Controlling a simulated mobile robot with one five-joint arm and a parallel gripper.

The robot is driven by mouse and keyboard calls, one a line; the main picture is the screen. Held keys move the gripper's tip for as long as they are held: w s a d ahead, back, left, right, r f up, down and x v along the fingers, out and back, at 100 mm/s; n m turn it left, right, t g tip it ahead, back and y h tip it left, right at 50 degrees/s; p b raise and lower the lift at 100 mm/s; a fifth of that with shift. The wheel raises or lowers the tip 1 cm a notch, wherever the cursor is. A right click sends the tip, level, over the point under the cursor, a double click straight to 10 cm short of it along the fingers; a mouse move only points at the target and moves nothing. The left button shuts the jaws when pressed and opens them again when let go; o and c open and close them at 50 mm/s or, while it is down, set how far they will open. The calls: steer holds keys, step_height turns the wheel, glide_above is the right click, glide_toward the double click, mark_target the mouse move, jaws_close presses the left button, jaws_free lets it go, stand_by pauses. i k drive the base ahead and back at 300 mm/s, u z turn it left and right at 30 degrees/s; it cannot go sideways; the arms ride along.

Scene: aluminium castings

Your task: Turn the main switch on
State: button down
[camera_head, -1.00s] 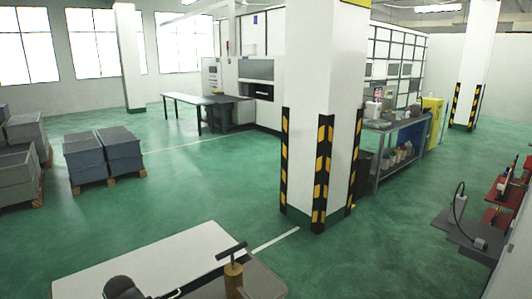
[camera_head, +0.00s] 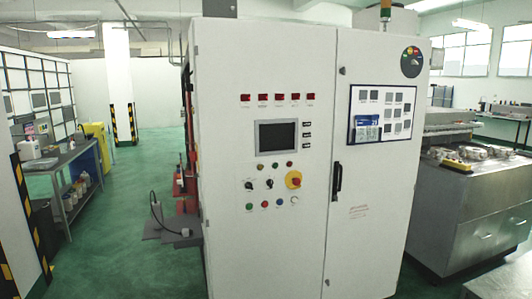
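A large white control cabinet (camera_head: 375,235) stands upright in the middle of the view, with its front facing me. A red rotary switch on a yellow round plate (camera_head: 293,180) sits on its left front panel, right of two small black selector knobs (camera_head: 269,184). It looks like the main switch. Its exact handle angle is too small to tell. A dark screen (camera_head: 277,137) is above it, with a row of red displays higher up. Coloured push buttons (camera_head: 264,204) are below. My gripper is not in view.
A metal workbench (camera_head: 475,200) with castings on top stands close at the cabinet's right. At left are a shelf table (camera_head: 62,158), a yellow cabinet (camera_head: 97,145) and a striped pillar (camera_head: 30,225). Green floor (camera_head: 130,220) is clear between the shelf table and the cabinet.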

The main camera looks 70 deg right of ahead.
mark_target(193, 155)
steer(key=z, duration=1.65)
steer(key=i, duration=1)
steer(key=u, duration=1.8)
steer(key=k, duration=1.05)
steer(key=u, duration=0.4)
steer(key=i, duration=0.8)
